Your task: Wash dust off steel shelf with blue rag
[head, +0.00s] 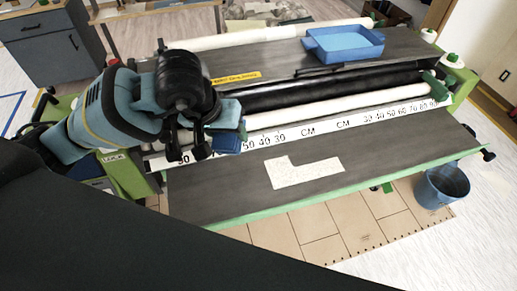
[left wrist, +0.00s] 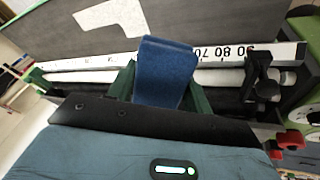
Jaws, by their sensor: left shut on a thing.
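The blue rag (left wrist: 166,72) is gripped between the green fingers of my left gripper (left wrist: 161,84), its loop bulging out past them. In the head view the rag (head: 228,142) shows as a small blue patch below my left gripper (head: 225,128), by the left part of the white ruler strip. The dark grey shelf (head: 220,192) slopes along the front of the machine. A pale, L-shaped patch (head: 303,172), seemingly the dust, lies on its middle; it also shows in the left wrist view (left wrist: 112,14). The rag is apart from this patch. My right gripper is out of view.
The ruler strip (head: 345,122) and rollers (head: 330,88) run behind the shelf. A blue tray (head: 345,46) sits on the rear surface. A blue bucket (head: 441,187) stands at the right end. The shelf's right part is clear.

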